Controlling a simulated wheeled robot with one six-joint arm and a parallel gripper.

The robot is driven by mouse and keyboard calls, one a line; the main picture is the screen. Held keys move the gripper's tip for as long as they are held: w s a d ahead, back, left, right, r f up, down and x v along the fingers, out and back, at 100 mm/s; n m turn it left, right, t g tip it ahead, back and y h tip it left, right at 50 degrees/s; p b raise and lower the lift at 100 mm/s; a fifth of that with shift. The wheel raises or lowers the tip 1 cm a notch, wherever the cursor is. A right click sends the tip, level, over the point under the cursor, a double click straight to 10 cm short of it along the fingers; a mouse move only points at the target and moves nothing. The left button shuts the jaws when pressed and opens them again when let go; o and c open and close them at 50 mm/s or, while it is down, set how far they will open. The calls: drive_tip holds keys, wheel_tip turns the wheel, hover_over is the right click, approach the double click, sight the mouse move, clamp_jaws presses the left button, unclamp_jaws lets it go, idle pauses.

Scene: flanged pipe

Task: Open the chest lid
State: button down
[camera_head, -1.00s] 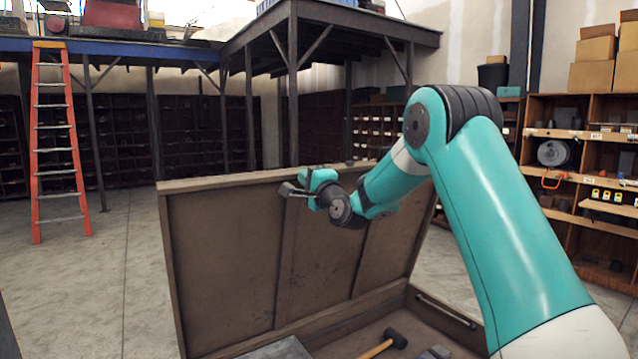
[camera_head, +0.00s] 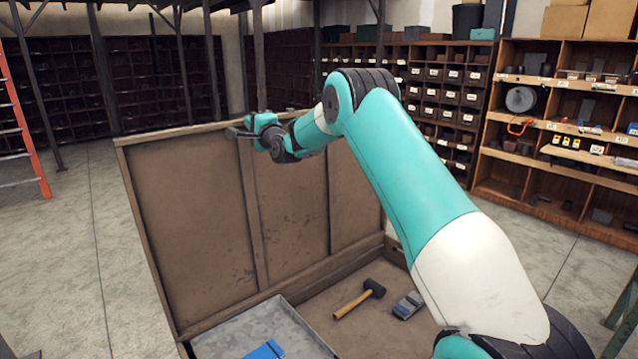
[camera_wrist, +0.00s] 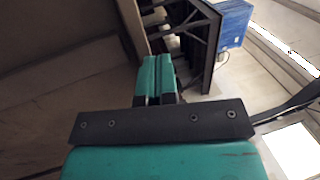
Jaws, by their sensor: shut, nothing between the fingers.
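The chest lid (camera_head: 200,220) stands raised, its brown inner face with wooden ribs turned toward me in the head view. Below it the chest is open. Inside lie a grey metal tray (camera_head: 310,345), a hammer with a yellow handle (camera_head: 350,304) and a small grey-blue item (camera_head: 408,306). My gripper (camera_head: 232,133) is at the upper edge of the lid, left of its middle, on the inner side. I cannot tell whether it touches the lid. In the wrist view the gripper's teal fingers (camera_wrist: 160,80) are together with nothing between them, and a brown panel fills the left.
Shelves with drawers and boxes (camera_head: 560,130) stand at the back right. Dark racks (camera_head: 160,75) line the back wall. An orange ladder (camera_head: 18,130) is at the left edge. Grey floor (camera_head: 70,260) is clear left of the chest.

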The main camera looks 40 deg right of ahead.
drive_tip(key=shift+w, duration=0.3)
drive_tip(key=shift+s, duration=0.1)
drive_tip(key=s+r+b, duration=0.1)
drive_tip(key=s+b, duration=0.7)
drive_tip(key=s, duration=0.5)
drive_tip(key=shift+s+a, duration=0.2)
drive_tip(key=shift+s, duration=0.2)
